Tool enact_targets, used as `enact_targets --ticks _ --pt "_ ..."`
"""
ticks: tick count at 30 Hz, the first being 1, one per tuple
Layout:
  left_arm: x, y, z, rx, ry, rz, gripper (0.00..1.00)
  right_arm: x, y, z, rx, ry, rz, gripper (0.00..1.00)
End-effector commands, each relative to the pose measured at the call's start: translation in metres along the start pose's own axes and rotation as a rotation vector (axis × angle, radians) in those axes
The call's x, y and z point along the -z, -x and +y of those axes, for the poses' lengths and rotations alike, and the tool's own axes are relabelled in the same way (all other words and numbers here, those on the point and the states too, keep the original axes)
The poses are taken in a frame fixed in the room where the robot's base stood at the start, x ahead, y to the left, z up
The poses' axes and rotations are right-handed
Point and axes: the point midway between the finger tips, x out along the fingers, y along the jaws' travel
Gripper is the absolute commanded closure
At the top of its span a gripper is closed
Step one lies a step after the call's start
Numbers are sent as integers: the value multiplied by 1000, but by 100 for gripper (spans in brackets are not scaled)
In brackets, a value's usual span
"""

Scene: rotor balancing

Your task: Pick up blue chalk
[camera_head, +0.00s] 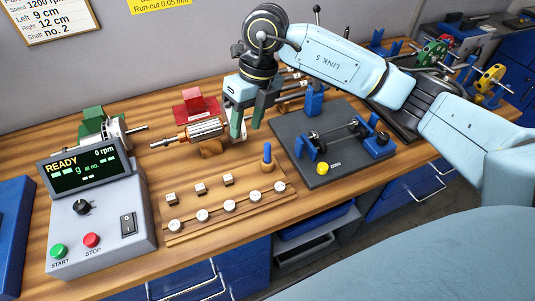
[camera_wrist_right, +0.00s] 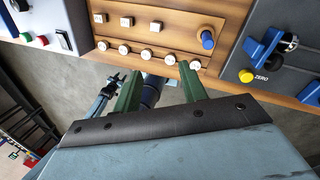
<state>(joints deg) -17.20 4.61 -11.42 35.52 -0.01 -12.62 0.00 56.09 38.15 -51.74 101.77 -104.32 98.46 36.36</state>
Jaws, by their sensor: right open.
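The blue chalk (camera_head: 267,153) stands upright at the back right corner of a wooden tray (camera_head: 190,236) on the bench. It also shows in the right wrist view (camera_wrist_right: 208,39), up and to the right of the fingers. My right gripper (camera_head: 247,127) is open, with its green fingers pointing down. In the head view it appears above and slightly left of the chalk, apart from it. In the right wrist view nothing is clearly held between the fingers (camera_wrist_right: 158,84). My left gripper does not show.
The wooden tray holds several white round pieces and small blocks. A grey control box (camera_head: 97,230) stands to the left. A dark grey balance with a yellow ZERO button (camera_head: 322,168) stands close on the right. A copper rotor (camera_head: 203,130) lies behind the tray.

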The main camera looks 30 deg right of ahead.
Motion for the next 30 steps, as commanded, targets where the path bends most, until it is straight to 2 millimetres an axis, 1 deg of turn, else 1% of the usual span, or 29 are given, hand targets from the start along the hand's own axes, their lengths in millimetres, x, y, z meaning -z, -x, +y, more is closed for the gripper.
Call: enact_targets --ticks 1,3,5,7,10,15,18,26,30 --pt "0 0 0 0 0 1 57 0 10 -18 83 -26 13 58" --pt "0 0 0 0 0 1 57 2 19 -36 166 -56 31 58" --pt "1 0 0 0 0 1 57 3 24 -46 211 -74 42 58" --pt "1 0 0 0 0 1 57 5 22 -53 238 -86 49 58" --pt "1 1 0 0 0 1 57 6 8 -58 246 -90 55 58" --pt "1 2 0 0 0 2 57 8 -25 -65 243 -88 55 58" --pt "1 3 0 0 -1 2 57 9 -40 -68 241 -87 54 58" --pt "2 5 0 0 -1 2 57 9 -59 -73 240 -86 53 58" --pt "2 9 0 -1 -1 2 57 7 -80 -78 240 -86 54 58"
